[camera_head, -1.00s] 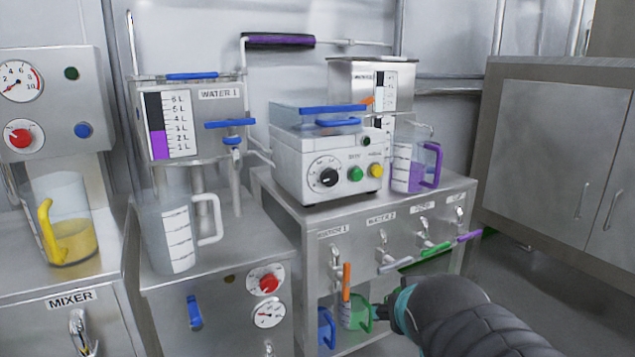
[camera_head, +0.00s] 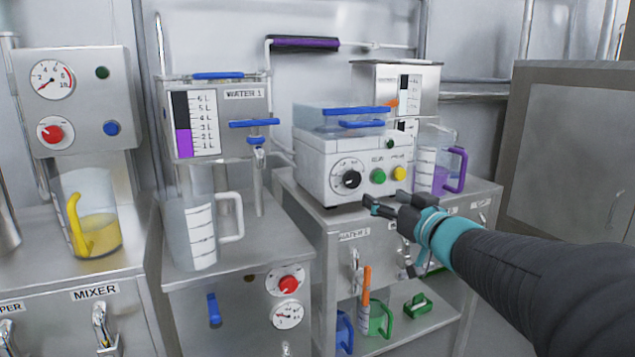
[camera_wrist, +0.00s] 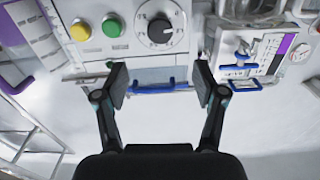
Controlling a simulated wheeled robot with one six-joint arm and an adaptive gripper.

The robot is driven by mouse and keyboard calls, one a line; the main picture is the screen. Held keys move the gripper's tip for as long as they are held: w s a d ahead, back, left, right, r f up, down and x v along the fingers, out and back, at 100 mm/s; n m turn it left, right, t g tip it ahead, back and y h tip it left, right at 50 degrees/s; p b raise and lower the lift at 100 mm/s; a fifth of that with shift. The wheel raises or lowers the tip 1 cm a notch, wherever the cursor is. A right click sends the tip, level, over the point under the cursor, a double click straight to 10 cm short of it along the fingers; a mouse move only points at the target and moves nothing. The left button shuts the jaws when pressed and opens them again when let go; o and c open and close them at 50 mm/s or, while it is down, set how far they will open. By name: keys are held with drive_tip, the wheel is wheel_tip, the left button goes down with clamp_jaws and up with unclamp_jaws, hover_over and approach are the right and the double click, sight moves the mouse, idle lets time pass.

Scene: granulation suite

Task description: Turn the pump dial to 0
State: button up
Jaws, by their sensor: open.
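A round black dial (camera_head: 350,179) with a printed scale is on the front of a white box unit (camera_head: 318,170) with a clear, blue-edged lid. It also shows in the wrist view (camera_wrist: 160,31), upside down. I cannot read for sure which number its pointer marks. A green button (camera_head: 378,176) and a yellow button (camera_head: 399,173) sit beside it. My gripper (camera_head: 386,204) is open and empty, in front of the unit, just below and right of the dial in the head view. In the wrist view my gripper's fingers (camera_wrist: 160,82) stand wide apart, with the dial beyond them, untouched.
Red knobs sit on the left panel (camera_head: 52,133) and the middle cabinet (camera_head: 289,283). A clear jug with a purple handle (camera_head: 457,170) stands right of the white unit. A white-handled jug (camera_head: 202,235) stands left. Valve handles line the cabinet front below.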

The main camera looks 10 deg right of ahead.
sight(354, 181)
drive_tip(key=x, duration=1.2)
drive_tip(key=shift+w+a+f, duration=0.1)
drive_tip(key=shift+w, duration=0.15)
drive_tip(key=c, duration=1.1)
